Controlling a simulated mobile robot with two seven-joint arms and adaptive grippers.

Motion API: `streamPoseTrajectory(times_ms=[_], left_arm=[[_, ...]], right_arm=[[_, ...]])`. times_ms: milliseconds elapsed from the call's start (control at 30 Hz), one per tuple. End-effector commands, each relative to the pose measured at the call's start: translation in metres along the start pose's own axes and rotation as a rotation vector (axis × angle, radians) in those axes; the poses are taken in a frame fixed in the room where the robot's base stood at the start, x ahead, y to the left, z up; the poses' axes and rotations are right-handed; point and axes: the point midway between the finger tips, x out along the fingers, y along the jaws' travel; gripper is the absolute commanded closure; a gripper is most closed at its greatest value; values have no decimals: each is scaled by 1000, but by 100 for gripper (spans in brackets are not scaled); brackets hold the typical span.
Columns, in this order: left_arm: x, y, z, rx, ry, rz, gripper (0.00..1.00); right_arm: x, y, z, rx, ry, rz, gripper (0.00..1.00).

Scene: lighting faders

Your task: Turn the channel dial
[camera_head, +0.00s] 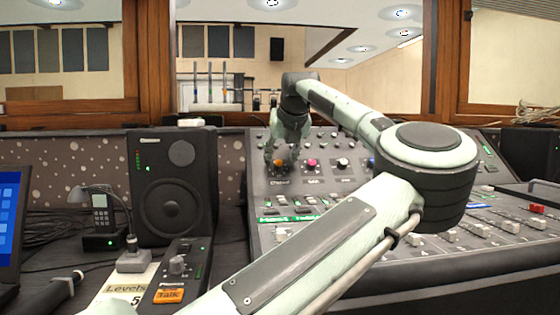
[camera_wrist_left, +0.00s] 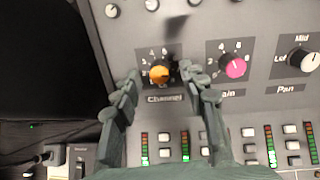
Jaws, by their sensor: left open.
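The channel dial is a small orange knob (camera_wrist_left: 159,74) with numbers around it and the label "Channel" below. In the left wrist view it sits between the two finger tips of my left gripper (camera_wrist_left: 158,78), which is open. A gap shows between the orange knob and the left finger; the right fingertip is close to it, and I cannot tell if it touches. In the head view the orange dial (camera_head: 279,163) is on the upright panel of the mixing console, with my left gripper (camera_head: 282,158) at it. My right gripper is not in view.
A pink gain knob (camera_wrist_left: 235,66) and a white pan knob (camera_wrist_left: 304,58) stand to the right of the dial. A black speaker (camera_head: 176,190), a desk lamp (camera_head: 132,258) and a talk box (camera_head: 182,268) are left of the console (camera_head: 262,210). Several faders fill its lower deck.

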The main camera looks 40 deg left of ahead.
Motion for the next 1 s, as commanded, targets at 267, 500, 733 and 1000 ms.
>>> streamPoseTrajectory(times_ms=[267, 500, 733, 1000], left_arm=[[11, 0, 0, 0, -1, -1, 57], [11, 0, 0, -1, 0, 0, 71], [11, 0, 0, -1, 0, 0, 100], [11, 0, 0, 11, -1, -1, 100]], right_arm=[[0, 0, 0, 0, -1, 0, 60], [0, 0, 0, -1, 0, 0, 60], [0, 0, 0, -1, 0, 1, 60], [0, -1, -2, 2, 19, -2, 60]])
